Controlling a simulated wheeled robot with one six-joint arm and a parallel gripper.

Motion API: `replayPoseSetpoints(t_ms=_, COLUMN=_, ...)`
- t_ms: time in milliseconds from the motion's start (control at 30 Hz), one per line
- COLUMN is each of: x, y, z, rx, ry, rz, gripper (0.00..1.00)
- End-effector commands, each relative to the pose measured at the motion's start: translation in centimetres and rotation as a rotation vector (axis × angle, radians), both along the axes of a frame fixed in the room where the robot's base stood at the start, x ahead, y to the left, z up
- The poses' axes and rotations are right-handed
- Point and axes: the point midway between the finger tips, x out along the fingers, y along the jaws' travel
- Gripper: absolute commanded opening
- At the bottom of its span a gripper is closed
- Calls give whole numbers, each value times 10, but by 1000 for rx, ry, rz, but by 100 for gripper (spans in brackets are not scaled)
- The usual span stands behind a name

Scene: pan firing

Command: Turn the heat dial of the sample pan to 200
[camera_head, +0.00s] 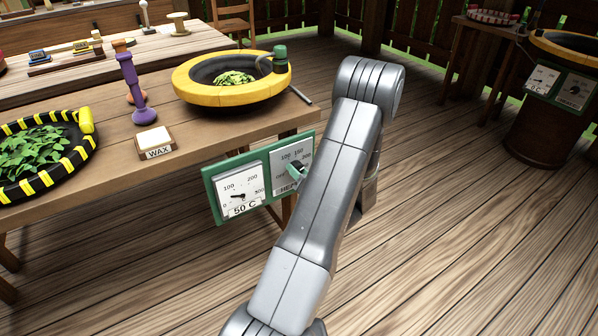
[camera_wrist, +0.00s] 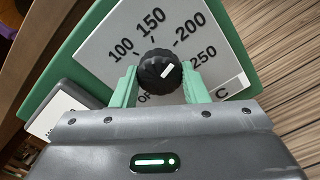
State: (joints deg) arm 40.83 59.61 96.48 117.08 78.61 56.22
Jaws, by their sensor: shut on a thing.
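The heat dial (camera_wrist: 155,62) is a black ribbed knob with a white mark, on a pale plate printed 100, 150, 200, 250 and a partly hidden OFF. The mark sits on the knob's right side, towards 200 and 250; I cannot tell the exact setting. My gripper (camera_wrist: 160,75) has its green fingers on either side of the knob, shut on it. In the head view, the green panel (camera_head: 208,187) hangs at the table's front edge, with a gauge (camera_head: 238,190) reading 50 C. My arm partly covers the dial plate. The yellow-rimmed sample pan (camera_head: 215,97) holds leaves.
On the table (camera_head: 215,143) are a WAX block (camera_head: 154,140), a purple tool (camera_head: 132,85) and a black-and-yellow tray (camera_head: 84,160) of leaves. A dark green bottle-like thing (camera_head: 280,62) is at the pan's rim. Another pan station (camera_head: 570,85) is far right. Floor between is clear.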

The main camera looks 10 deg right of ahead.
Motion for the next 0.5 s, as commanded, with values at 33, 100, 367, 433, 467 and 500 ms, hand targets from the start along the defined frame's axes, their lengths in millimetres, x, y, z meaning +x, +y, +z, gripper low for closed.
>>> replayPoseSetpoints(t_ms=33, x=-1, y=1, z=-2, rx=1, ry=6, rz=1, gripper=18)
replayPoseSetpoints(t_ms=100, x=-1, y=1, z=-2, rx=1, ry=6, rz=1, gripper=18)
replayPoseSetpoints(t_ms=367, x=-1, y=0, z=-2, rx=0, ry=3, rz=1, gripper=62)
replayPoseSetpoints(t_ms=433, x=-1, y=0, z=-1, rx=0, ry=3, rz=1, gripper=62)
replayPoseSetpoints(t_ms=467, x=-1, y=0, z=-1, rx=-1, ry=2, rz=0, gripper=62)
replayPoseSetpoints(t_ms=500, x=-1, y=0, z=-1, rx=-1, ry=2, rz=0, gripper=62)
